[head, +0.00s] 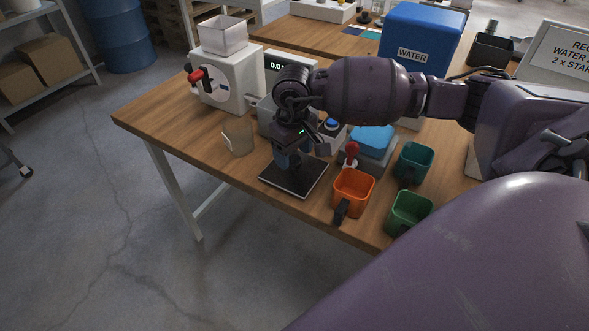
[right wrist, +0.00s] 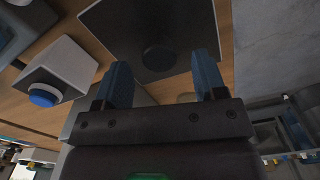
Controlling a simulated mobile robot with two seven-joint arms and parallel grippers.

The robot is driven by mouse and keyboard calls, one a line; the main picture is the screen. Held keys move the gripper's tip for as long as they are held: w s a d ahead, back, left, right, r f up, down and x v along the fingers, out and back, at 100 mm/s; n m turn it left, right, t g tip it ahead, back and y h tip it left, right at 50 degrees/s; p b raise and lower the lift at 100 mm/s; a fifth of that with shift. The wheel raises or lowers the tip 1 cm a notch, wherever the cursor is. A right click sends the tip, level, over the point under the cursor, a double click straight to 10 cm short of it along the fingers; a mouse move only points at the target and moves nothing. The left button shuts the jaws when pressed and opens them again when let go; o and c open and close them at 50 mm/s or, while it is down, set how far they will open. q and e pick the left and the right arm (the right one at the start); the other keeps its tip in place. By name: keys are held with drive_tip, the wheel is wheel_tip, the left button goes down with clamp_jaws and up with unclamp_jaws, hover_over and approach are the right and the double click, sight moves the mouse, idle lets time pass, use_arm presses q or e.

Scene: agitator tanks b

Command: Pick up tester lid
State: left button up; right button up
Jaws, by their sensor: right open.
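The tester lid is most likely the flat dark square plate (head: 300,180) lying near the front edge of the wooden table. In the right wrist view the plate (right wrist: 190,20) has a round dark knob (right wrist: 159,58) at its middle. My right gripper (head: 288,162) hangs over the plate, pointing down, and hides part of it in the head view. In the right wrist view the gripper (right wrist: 163,72) is open, its two blue fingers spread with the knob showing between them. The fingers do not visibly touch the knob. My left gripper is not in view.
An orange cup (head: 353,188), green cups (head: 410,212) and a scale with a blue top (head: 371,139) stand right of the plate. A blue-button box (right wrist: 50,80) is close by. A white machine (head: 228,80) stands behind.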

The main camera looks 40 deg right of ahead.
sight(293, 159)
drive_tip(key=shift+f, duration=1.3)
drive_tip(key=shift+c, duration=0.3)
drive_tip(key=c, duration=1)
drive_tip(key=shift+o, duration=0.2)
drive_tip(key=shift+r, duration=0.1)
wheel_tip(293, 159, up, 20)
drive_tip(key=shift+p, duration=0.35)
